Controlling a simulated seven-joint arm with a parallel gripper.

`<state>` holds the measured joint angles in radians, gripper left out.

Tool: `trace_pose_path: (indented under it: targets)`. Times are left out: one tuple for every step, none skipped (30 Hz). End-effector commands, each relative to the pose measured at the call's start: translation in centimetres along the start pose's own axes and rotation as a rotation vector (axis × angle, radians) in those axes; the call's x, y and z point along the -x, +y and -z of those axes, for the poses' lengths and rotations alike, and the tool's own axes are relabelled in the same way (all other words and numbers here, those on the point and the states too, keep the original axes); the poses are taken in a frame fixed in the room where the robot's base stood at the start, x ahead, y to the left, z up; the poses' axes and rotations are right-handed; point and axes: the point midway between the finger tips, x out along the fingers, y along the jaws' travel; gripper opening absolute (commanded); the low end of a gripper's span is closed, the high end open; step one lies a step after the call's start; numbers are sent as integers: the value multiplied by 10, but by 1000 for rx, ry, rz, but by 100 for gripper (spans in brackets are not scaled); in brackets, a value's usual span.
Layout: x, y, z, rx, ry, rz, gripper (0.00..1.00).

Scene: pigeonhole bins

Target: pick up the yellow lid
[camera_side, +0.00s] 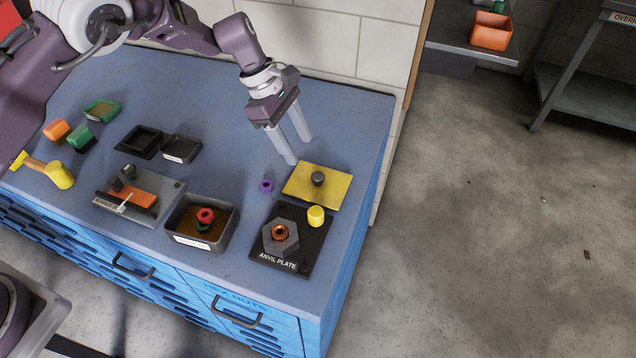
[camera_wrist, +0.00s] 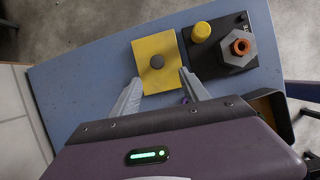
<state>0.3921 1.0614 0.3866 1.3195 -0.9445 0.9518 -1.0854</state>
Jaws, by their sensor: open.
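The yellow lid (camera_side: 312,189) is a flat square plate with a dark round knob (camera_side: 318,179) at its middle. It lies near the right end of the blue bench top, against the far edge of the black anvil plate. In the wrist view the lid (camera_wrist: 148,77) is ahead of my fingers, its knob (camera_wrist: 157,62) facing up. My gripper (camera_side: 298,151) is open and empty, pointing down above the bench, just behind and left of the lid. In the wrist view my gripper (camera_wrist: 160,76) has its two fingertips apart, with the lid's near part between them in the picture.
The anvil plate (camera_side: 264,253) carries a large grey hex nut (camera_side: 291,244) with a copper-coloured piece and a yellow cylinder (camera_side: 316,216). A purple piece (camera_side: 266,186) lies left of the lid. A dark bin (camera_side: 232,236) stands further left. Bench behind the lid is clear.

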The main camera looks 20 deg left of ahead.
Motion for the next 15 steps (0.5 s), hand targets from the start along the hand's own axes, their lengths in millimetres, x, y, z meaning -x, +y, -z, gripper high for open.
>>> trace_pose_path:
  targets:
    - [-13,0,2,21,3,8,53]
    - [-19,1,3,32,3,11,53]
    - [-25,1,3,40,2,12,53]
    - [-29,1,3,43,3,14,53]
    - [-33,1,3,43,3,14,53]
    - [-38,1,2,43,3,13,53]
    - [-42,2,2,43,3,13,53]
    - [-47,2,2,42,3,13,53]
    - [-53,3,0,41,4,14,53]
    - [-59,3,-2,40,3,14,53]
    - [-66,4,-3,39,5,15,53]
    - [-73,5,-5,39,4,14,53]
    - [-78,6,-5,41,4,15,53]
    - [-83,6,-5,41,4,14,53]
    - [-88,5,-5,41,3,14,53]
